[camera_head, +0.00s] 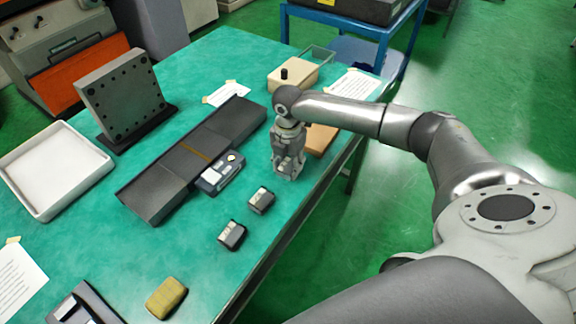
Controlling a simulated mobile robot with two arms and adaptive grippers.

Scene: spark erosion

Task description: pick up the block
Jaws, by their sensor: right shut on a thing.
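My right gripper (287,168) points down over the right part of the green table, near its edge. It is shut on a block that the fingers almost wholly hide; I cannot tell if it touches the table. Two small dark blocks with silvery tops stand in line with the gripper, a nearer one (232,235) and a farther one (261,200). My left gripper is not in view.
The green table (200,250) bears a long dark plate (190,155), a handheld device (221,174), a white tray (60,170), an upright drilled plate (120,95) and a yellow sponge-like piece (166,298). A tan board (320,139) lies behind the gripper.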

